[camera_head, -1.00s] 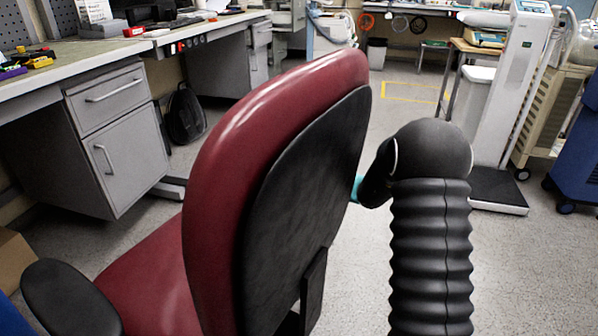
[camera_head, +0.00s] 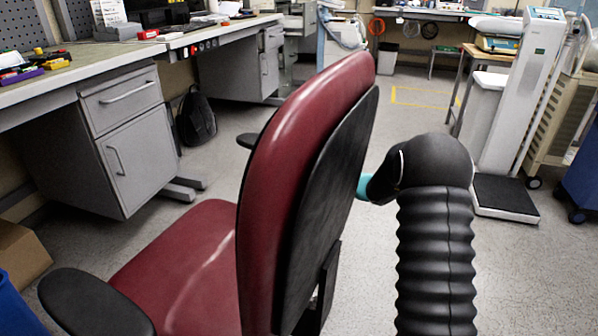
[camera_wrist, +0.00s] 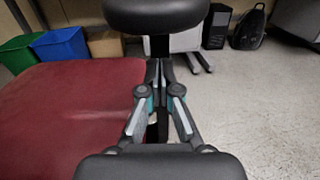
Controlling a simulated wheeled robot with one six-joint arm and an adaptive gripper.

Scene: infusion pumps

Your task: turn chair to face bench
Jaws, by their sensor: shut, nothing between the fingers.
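The red chair (camera_head: 265,190) with a black back panel stands in the middle of the head view, its seat toward the left, where the bench (camera_head: 90,66) with grey drawers is. In the wrist view the red seat (camera_wrist: 62,115) fills the left side, and a black armrest (camera_wrist: 155,14) is at the top. My gripper (camera_wrist: 157,72) is shut with nothing in it, its fingertips just below that armrest; I cannot tell if they touch. In the head view the fingers are hidden behind the chair back, and only a teal part shows.
A cardboard box (camera_head: 20,250) is at the lower left. Blue (camera_wrist: 60,46) and green (camera_wrist: 20,53) bins stand beyond the seat. A scale (camera_head: 512,195) stands at right. The floor between is clear.

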